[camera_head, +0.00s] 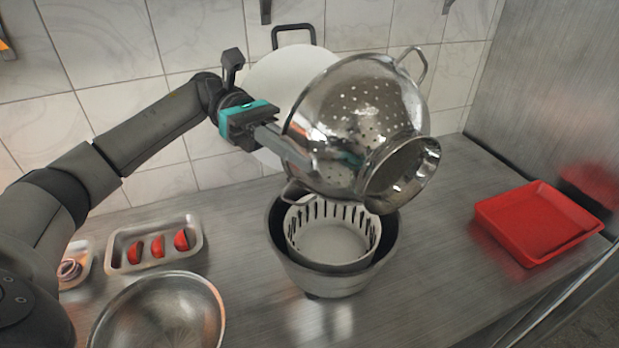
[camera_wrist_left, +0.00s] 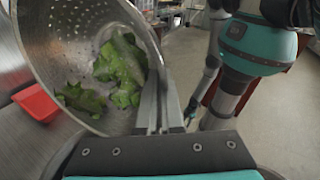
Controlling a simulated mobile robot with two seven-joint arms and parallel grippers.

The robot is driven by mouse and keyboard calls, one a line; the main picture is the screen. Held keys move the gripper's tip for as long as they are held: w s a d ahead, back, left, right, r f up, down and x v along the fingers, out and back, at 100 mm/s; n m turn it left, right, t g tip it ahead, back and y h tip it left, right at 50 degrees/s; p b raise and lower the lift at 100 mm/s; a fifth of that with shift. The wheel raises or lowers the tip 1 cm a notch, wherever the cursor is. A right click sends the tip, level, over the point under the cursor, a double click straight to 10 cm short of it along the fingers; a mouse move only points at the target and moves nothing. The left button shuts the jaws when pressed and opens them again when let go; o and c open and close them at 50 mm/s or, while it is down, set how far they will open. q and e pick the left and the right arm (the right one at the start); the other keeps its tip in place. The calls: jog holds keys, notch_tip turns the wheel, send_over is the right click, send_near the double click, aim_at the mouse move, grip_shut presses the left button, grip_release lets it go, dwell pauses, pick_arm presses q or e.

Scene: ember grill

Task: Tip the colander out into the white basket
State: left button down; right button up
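The steel colander (camera_head: 345,110) is tilted on its side above the white basket (camera_head: 335,240), its base ring facing down and right. The basket sits inside a round steel pot (camera_head: 325,279) on the counter. The head view shows no leaves in the visible part of the basket. My left gripper (camera_head: 293,145) is shut on the colander's rim. In the left wrist view the gripper (camera_wrist_left: 160,125) pinches the edge, and green leaves (camera_wrist_left: 122,70) lie inside the colander (camera_wrist_left: 70,35).
A red tray (camera_head: 540,222) lies on the counter at the right. A steel bowl (camera_head: 160,312) is at the front left, with a metal tray (camera_head: 155,262) of red wedges behind it. A large white disc (camera_head: 270,85) leans on the tiled wall. Counter between pot and red tray is clear.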

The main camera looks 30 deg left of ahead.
pick_arm(q)
jog(key=w+a+f+n+h+b, duration=0.1)
jog(key=w+a+n+h+b, duration=0.1)
jog(key=w+a+h+b, duration=0.3)
jog(key=shift+w+a+f+n+g+h+b, duration=0.2)
jog(key=shift+a+f+n+g+h+b, duration=0.25)
jog(key=shift+a+b, duration=1.55)
jog(key=shift+d+r+b, duration=0.15)
jog(key=shift+d+b, duration=0.3)
jog(key=shift+d, duration=0.05)
